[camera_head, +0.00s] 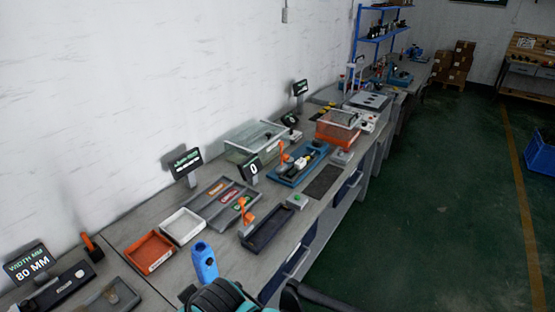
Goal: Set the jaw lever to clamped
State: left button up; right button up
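Several orange levers show on the long bench, and I cannot tell which one is the jaw lever. One orange lever (283,152) stands upright at the blue fixture (284,180), which holds dark and pale parts. A second orange lever (246,211) stands at the left end of a dark tray (268,236). A third orange-red handle (88,242) leans up near the "80 MM" display (31,264). Whether any lever is clamped is too small to read. Neither gripper shows clearly; only dark and teal parts of my own body appear at the bottom edge.
An orange bin (147,262), a white bin (182,240) and a blue bottle-like object (204,264) are at the near bench. A grey tray (207,206) holds coloured parts. An orange-rimmed container (337,134) stands farther back.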

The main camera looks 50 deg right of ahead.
aim_at(286, 157)
jog(key=j+z, duration=0.15)
jog(key=z, duration=0.35)
jog(key=j+z, duration=0.15)
jog(key=z, duration=0.3)
jog(key=k+j+z, duration=0.1)
jog(key=z, duration=0.4)
jog(key=k+j+z, duration=0.1)
jog(key=z, duration=0.35)
jog(key=i+l+u, duration=0.15)
jog(key=u, duration=0.25)
jog(key=i+l+u, duration=0.1)
jog(key=u, duration=0.35)
jog(key=i+l+u, duration=0.1)
jog(key=l, duration=0.35)
jog(key=i+l+u, duration=0.1)
jog(key=l, duration=0.4)
jog(key=i+l, duration=0.2)
jog(key=l, duration=0.3)
jog(key=i+l+u, duration=0.15)
jog(key=l, duration=0.3)
jog(key=i+l+u, duration=0.1)
jog(key=l, duration=0.4)
